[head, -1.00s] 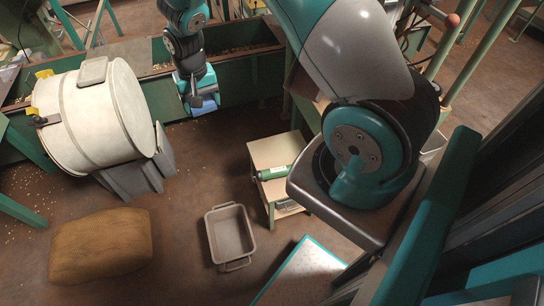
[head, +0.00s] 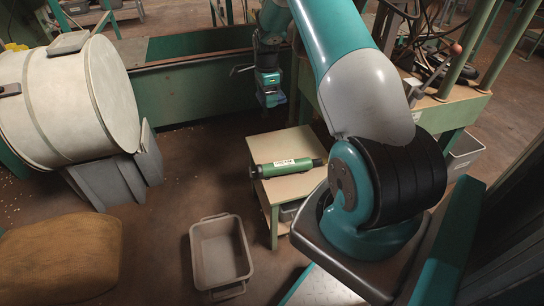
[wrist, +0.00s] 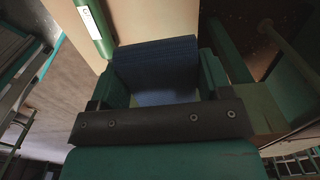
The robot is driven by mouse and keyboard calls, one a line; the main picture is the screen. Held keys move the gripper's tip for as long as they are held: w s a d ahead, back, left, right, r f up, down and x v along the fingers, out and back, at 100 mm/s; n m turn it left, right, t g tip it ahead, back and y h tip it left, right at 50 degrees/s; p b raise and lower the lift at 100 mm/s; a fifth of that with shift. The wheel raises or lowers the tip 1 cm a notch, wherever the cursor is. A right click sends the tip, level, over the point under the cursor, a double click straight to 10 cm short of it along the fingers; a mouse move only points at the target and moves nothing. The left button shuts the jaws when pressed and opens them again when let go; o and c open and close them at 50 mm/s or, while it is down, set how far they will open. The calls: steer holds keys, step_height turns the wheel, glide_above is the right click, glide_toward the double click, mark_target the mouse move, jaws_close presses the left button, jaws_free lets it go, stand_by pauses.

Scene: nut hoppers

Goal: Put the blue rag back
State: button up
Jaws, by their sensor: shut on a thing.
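My gripper (head: 270,94) hangs in the upper middle of the head view, pointing down, behind and above the small side table. It is shut on the blue rag (wrist: 157,62). In the wrist view the rag is a dark blue, flat folded piece between the two green fingers. In the head view the rag is mostly hidden by the gripper.
A small side table (head: 257,150) bears a green cylinder (head: 287,168) with a white label. A grey tub (head: 221,252) stands on the floor before it. A white drum (head: 70,100), a brown sack (head: 60,262) and a green trough (head: 180,90) lie left. A cluttered bench (head: 450,105) stands right.

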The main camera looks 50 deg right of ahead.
mark_target(269, 146)
steer(key=f+b, duration=0.1)
steer(key=f, duration=0.5)
steer(key=f+b, duration=0.2)
steer(key=f, duration=0.5)
steer(key=f+b, duration=0.2)
steer(key=f, duration=0.5)
steer(key=shift+s+d+f, duration=0.1)
steer(key=shift+d+f, duration=0.1)
steer(key=shift+d, duration=0.05)
steer(key=shift+f, duration=0.2)
steer(key=o, duration=0.9)
steer(key=shift+r, duration=0.15)
